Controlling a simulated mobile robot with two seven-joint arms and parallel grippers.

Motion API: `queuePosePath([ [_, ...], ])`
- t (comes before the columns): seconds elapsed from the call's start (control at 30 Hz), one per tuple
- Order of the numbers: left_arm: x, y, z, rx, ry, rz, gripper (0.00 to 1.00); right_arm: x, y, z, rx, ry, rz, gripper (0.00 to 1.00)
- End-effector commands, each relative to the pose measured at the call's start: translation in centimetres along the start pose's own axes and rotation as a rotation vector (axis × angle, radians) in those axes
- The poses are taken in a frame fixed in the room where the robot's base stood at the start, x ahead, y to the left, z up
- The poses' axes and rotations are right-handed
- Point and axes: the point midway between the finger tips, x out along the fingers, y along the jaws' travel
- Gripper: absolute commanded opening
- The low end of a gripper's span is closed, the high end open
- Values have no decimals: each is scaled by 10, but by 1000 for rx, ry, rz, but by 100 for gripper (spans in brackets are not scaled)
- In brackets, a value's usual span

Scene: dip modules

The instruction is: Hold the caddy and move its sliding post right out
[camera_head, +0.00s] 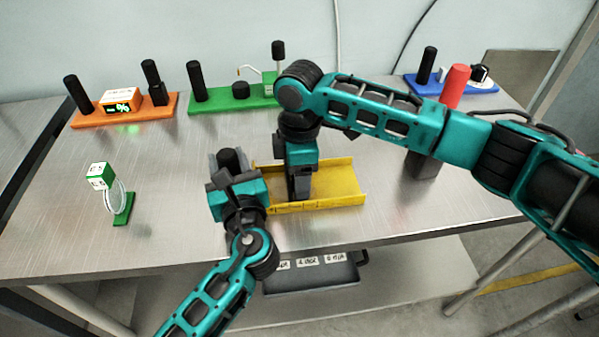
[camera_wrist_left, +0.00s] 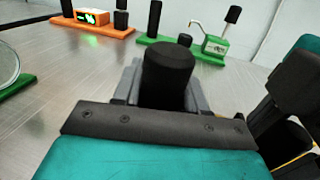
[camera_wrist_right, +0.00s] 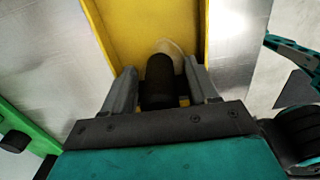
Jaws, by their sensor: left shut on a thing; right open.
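The yellow caddy (camera_head: 335,185) is a low-walled tray near the table's front edge; its floor and walls also show in the right wrist view (camera_wrist_right: 142,22). My left gripper (camera_head: 228,165) is shut on a black upright post (camera_wrist_left: 167,75) at the caddy's left end. My right gripper (camera_head: 300,190) points down into the caddy. Its open fingers stand either side of another black post (camera_wrist_right: 160,72), which has a pale rounded thing beside it. Whether a finger touches this post I cannot tell. My right gripper hides it in the head view.
Orange (camera_head: 130,113), green (camera_head: 225,102) and blue (camera_head: 470,88) modules stand along the back. A green stand with a clear disc (camera_head: 117,197) is at left. A red cylinder (camera_head: 455,82) is partly behind my right arm. A dark labelled tray (camera_head: 310,277) sits below the tabletop.

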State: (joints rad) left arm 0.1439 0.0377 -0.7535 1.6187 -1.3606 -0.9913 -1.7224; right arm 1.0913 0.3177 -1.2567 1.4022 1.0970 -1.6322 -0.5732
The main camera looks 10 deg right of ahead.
Motion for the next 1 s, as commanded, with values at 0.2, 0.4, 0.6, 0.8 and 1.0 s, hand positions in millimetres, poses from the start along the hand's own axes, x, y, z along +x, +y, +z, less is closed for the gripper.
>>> queuePosePath([
  [0.2,0,0,0,0,0,0,0,0,0,0,0,0,0,54],
  [0.4,0,0,0,0,0,0,0,0,0,0,0,0,0,35],
  [0.6,0,0,0,0,0,0,0,0,0,0,0,0,0,16],
  [0.8,0,0,0,0,0,0,0,-1,0,0,0,0,0,0],
  [1.0,0,0,0,0,0,0,0,-1,0,0,0,0,0,0],
])
